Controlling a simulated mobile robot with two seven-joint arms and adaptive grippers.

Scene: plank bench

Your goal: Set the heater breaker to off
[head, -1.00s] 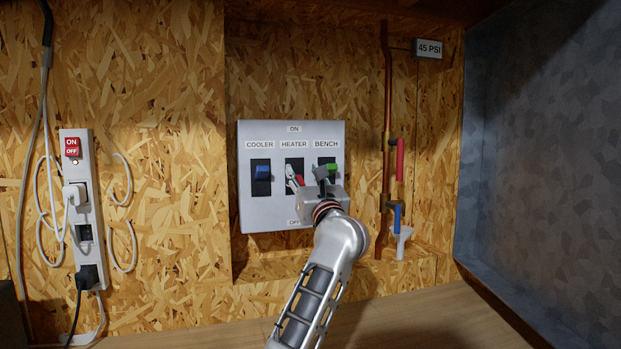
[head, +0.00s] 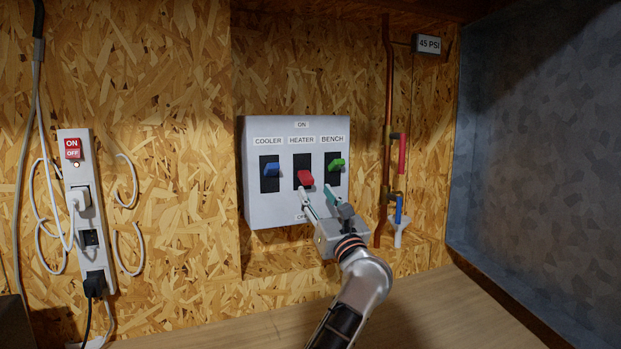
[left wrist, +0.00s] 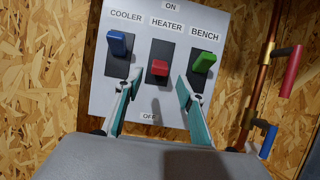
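The heater breaker is a red lever (head: 305,179) in the middle slot of a grey panel (head: 260,210) on the wall. It sits in the lower part of its slot, toward the OFF label, and also shows in the left wrist view (left wrist: 160,69). The blue cooler lever (head: 271,170) and green bench lever (head: 336,165) sit higher in their slots. My left gripper (head: 315,190) is open and empty, just below and right of the red lever, with its fingers spread and apart from it. My right gripper is not in view.
A copper pipe (head: 388,90) with a red handle (head: 403,155) and a blue handle (head: 399,210) stands right of the panel. A power strip (head: 86,215) with cords hangs at left. The wooden bench top (head: 240,325) below is mostly clear.

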